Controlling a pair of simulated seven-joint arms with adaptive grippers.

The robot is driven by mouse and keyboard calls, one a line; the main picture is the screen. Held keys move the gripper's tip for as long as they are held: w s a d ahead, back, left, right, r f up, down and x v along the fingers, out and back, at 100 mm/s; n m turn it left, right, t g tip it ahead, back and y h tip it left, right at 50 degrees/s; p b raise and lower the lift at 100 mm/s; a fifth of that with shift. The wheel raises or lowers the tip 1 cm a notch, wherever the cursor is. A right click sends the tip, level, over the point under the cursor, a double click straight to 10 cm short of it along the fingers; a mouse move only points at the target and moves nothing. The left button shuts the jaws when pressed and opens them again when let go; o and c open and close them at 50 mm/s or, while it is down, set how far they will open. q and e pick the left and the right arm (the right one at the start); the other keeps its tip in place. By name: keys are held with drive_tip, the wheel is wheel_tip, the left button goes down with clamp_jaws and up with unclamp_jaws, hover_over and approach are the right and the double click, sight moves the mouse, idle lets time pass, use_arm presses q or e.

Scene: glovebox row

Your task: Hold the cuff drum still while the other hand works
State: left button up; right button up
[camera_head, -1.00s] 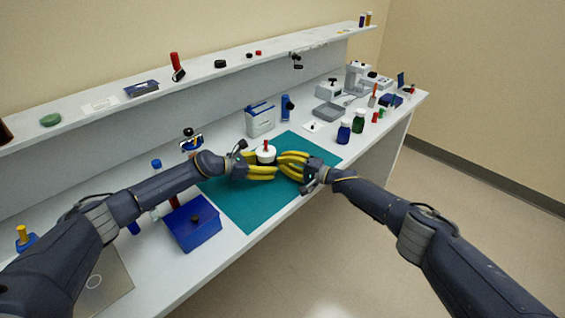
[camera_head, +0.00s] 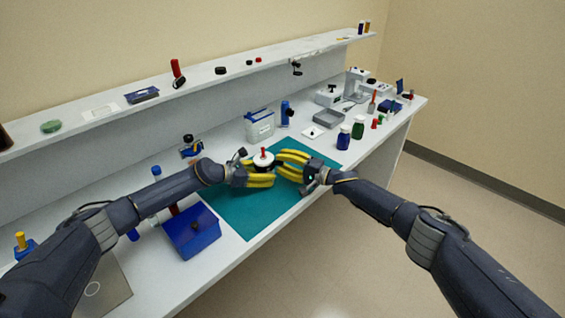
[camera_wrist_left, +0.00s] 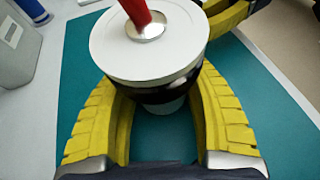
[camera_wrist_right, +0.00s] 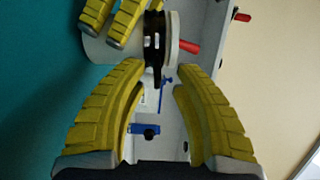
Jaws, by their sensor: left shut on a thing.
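The cuff drum (camera_head: 260,161) is a white round disc over a black band with a red peg on top. In the left wrist view the drum (camera_wrist_left: 120,55) stands upright between my yellow fingers. My left gripper (camera_wrist_left: 157,90) is shut on it around the black band, above the teal mat (camera_head: 247,214). My right gripper (camera_head: 280,162) is just right of the drum. In the right wrist view its fingers (camera_wrist_right: 160,78) are apart with nothing between them, and the drum (camera_wrist_right: 172,45) and left fingers are just beyond its tips.
A blue box (camera_head: 192,236) stands at the front left of the mat. A grey-white container (camera_head: 260,126) stands behind it. Blue and green bottles (camera_head: 343,138) stand to the right. A raised shelf (camera_head: 220,78) runs along the back. The mat's front part is clear.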

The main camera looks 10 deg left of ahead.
drive_tip(key=shift+v, duration=6)
drive_tip(key=shift+o, duration=0.2)
